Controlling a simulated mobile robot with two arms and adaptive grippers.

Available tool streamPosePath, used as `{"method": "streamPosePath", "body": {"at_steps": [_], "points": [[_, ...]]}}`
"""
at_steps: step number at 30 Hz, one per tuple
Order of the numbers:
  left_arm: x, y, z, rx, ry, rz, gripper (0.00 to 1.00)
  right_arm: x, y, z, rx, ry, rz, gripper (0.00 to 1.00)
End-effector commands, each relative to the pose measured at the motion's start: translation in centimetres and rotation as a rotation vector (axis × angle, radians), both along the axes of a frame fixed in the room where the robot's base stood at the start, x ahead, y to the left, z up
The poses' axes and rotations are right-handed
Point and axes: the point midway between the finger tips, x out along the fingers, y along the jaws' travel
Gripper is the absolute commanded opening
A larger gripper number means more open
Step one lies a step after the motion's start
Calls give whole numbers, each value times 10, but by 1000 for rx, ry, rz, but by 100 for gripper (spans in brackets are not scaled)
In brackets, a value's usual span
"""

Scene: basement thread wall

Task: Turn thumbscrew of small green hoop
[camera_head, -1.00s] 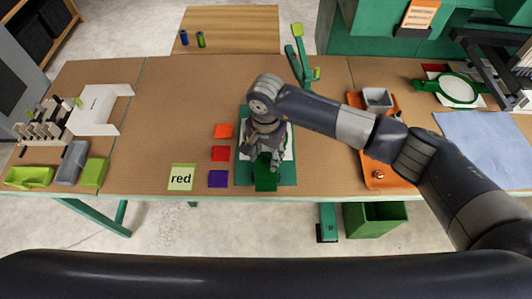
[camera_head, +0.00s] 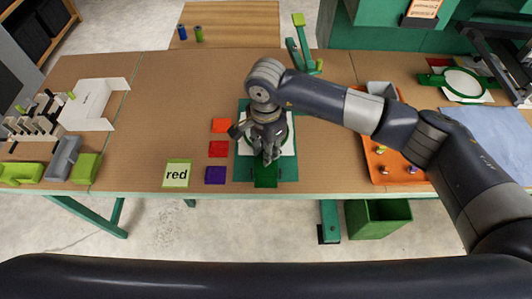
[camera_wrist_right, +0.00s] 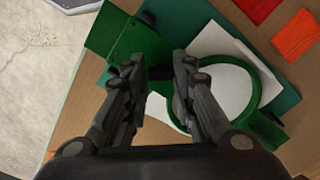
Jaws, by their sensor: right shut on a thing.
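The small green hoop (camera_wrist_right: 258,90) holds white cloth on a dark green mat (camera_head: 288,172) at the front middle of the table. A green block (camera_head: 265,179) stands at the hoop's near side; it also shows in the right wrist view (camera_wrist_right: 118,38). My right gripper (camera_head: 267,160) points down over the hoop's near edge, by the block. In the right wrist view its fingers (camera_wrist_right: 160,75) straddle the hoop's block side. It is shut on the thumbscrew, which the fingers mostly hide. My left gripper is out of view.
Orange, red and purple squares (camera_head: 219,149) and a "red" card (camera_head: 177,173) lie left of the mat. An orange tray (camera_head: 378,177) with small parts is at right. A larger green hoop (camera_head: 464,84) lies far right.

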Motion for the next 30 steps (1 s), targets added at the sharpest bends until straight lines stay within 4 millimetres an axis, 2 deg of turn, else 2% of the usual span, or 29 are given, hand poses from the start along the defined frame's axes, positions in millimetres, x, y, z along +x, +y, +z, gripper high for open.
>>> {"method": "streamPosePath", "body": {"at_steps": [1,3,15,22,30], "points": [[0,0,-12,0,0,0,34,1,0,-5,0,-4,-43,0],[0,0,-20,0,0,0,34,1,0,-5,1,-4,-109,0],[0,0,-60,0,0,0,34,1,0,-4,2,-3,-463,0],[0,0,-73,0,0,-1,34,1,0,-2,0,-1,-604,0],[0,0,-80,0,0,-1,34,1,0,-1,0,-1,-688,0]]}}
